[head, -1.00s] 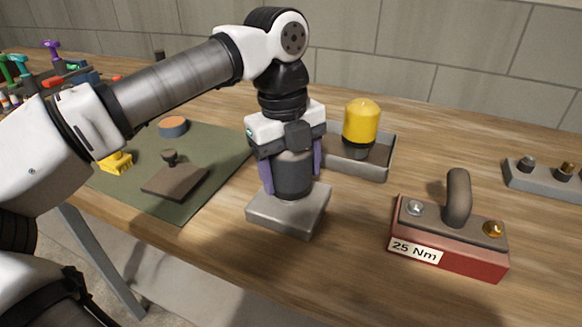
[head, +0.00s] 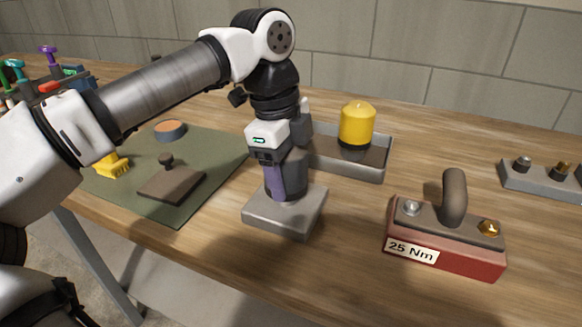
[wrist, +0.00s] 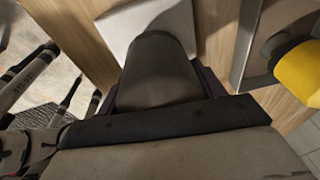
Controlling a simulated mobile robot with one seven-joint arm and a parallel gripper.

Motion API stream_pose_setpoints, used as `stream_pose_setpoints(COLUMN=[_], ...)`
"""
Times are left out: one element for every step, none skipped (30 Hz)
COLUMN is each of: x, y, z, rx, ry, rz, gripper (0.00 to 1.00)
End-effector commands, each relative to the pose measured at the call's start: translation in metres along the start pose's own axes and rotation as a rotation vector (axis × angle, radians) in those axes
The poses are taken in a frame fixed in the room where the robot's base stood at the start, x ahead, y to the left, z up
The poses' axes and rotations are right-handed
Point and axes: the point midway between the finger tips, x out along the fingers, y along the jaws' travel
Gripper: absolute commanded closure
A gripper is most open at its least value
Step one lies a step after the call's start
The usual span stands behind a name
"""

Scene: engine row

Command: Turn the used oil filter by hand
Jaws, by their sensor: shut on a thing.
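The used oil filter, a dark grey cylinder (head: 297,172), stands upright on a light grey square block (head: 285,217) at the middle of the bench. My gripper (head: 288,178) points straight down over it and is shut on its sides. One purple finger faces the head camera and hides part of the filter; the other finger is hidden behind it. In the wrist view the filter (wrist: 160,70) fills the middle, close against the gripper, with the block (wrist: 150,22) beyond it.
A grey tray (head: 372,172) with a yellow-topped filter (head: 357,125) stands close behind, to the right. A red 25 Nm box (head: 460,255) is at front right, a grey bolt rack (head: 540,182) at far right. A green mat (head: 215,150) with a brown plate (head: 172,186) lies left.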

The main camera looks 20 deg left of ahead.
Motion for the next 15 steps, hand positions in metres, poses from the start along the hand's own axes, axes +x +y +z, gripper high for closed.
stream_pose_setpoints(x=[-0.0054, -0.0054, -0.0054, -0.0055, -0.0055, -0.0055, -0.0055, -0.0055, -0.0055, -0.0055, -0.0055, -0.0055, -0.0056, -0.0056, -0.0056], y=[0.0052, 0.0053, 0.0054, 0.0054, 0.0054, 0.0055, 0.0055, 0.0055, 0.0056, 0.0056, 0.0057, 0.0057, 0.0058, 0.0058, 0.0059], z=[0.0007, 0.0007, 0.0007, 0.0007, 0.0007, 0.0007, 0.0007, 0.0007, 0.0008, 0.0008, 0.0008, 0.0008, 0.0009, 0.0009, 0.0009], rx=[-0.027, -0.027, -0.026, -0.026, -0.026, -0.025, -0.025, -0.025, -0.025, -0.024, -0.024, -0.024, -0.024, -0.024, -0.024], ry=[-0.169, -0.169, -0.169, -0.169, -0.169, -0.169, -0.169, -0.169, -0.169, -0.169, -0.170, -0.170, -0.170, -0.170, -0.170], rz=[0.055, 0.056, 0.056, 0.056, 0.057, 0.057, 0.057, 0.057, 0.057, 0.058, 0.058, 0.058, 0.058, 0.059, 0.059], gripper=[0.66, 0.66, 0.66, 0.66, 0.66, 0.66, 0.66, 0.66, 0.66, 0.67, 0.30, 0.25, 0.21, 0.17, 0.12])
